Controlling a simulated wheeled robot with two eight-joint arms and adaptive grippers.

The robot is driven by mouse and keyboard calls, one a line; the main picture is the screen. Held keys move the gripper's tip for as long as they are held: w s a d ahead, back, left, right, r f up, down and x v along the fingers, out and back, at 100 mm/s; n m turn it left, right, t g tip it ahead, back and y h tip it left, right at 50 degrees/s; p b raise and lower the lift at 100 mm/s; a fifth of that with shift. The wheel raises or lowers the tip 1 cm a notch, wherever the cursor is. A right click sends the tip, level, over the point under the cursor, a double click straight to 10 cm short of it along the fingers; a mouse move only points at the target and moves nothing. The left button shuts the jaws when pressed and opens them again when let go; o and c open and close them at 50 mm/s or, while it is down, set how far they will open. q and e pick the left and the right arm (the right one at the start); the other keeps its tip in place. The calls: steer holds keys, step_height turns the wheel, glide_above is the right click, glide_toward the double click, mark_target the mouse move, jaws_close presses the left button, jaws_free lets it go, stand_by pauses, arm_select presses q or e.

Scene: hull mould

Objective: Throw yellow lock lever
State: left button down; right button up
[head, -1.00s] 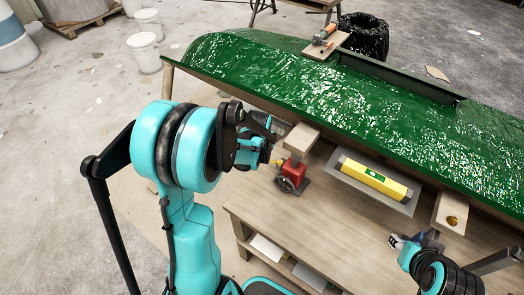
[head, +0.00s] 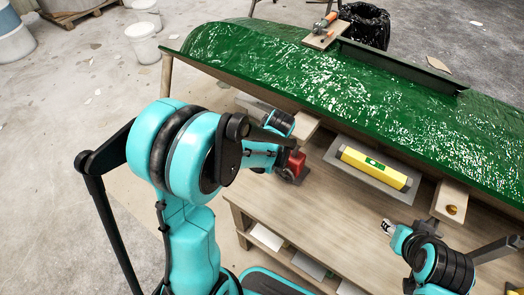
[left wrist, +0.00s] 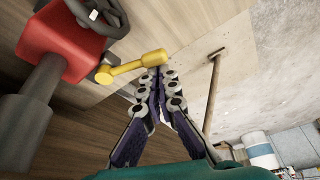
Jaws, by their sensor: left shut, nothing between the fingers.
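The yellow lock lever (left wrist: 132,67) shows in the left wrist view, a short arm with a round knob at its right end. It is joined to a red jack body (left wrist: 62,38), which also shows in the head view (head: 296,163), partly behind my left arm. My left gripper (left wrist: 158,76) is shut and empty, its tips close by the lever's knob; I cannot tell whether they touch. In the head view my arm hides its fingers and the lever. My right gripper (head: 387,227) is over the bench at the right, too small to judge its fingers.
A black handwheel (left wrist: 100,16) and a grey shaft (left wrist: 35,105) are on the jack. The glossy green hull (head: 330,85) spans above the bench (head: 330,230). A yellow level (head: 375,168) lies on a grey plate beneath it. The middle of the bench top is clear.

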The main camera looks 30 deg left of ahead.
arm_select(q)
steer(key=shift+s+d, duration=0.25)
steer(key=shift+d, duration=0.1)
stand_by(0.5)
steer(key=shift+w, duration=0.1)
step_height(320, 180, up, 10)
steer(key=w+p, duration=0.1)
steer(key=p, duration=0.2)
steer(key=shift+w+p, duration=0.25)
steer(key=shift+p, duration=0.15)
arm_select(e)
steer(key=r, duration=0.2)
steer(key=a+r, duration=0.1)
steer(key=shift+w+r, duration=0.1)
steer(key=shift+r, duration=0.3)
steer(key=shift+a, duration=0.1)
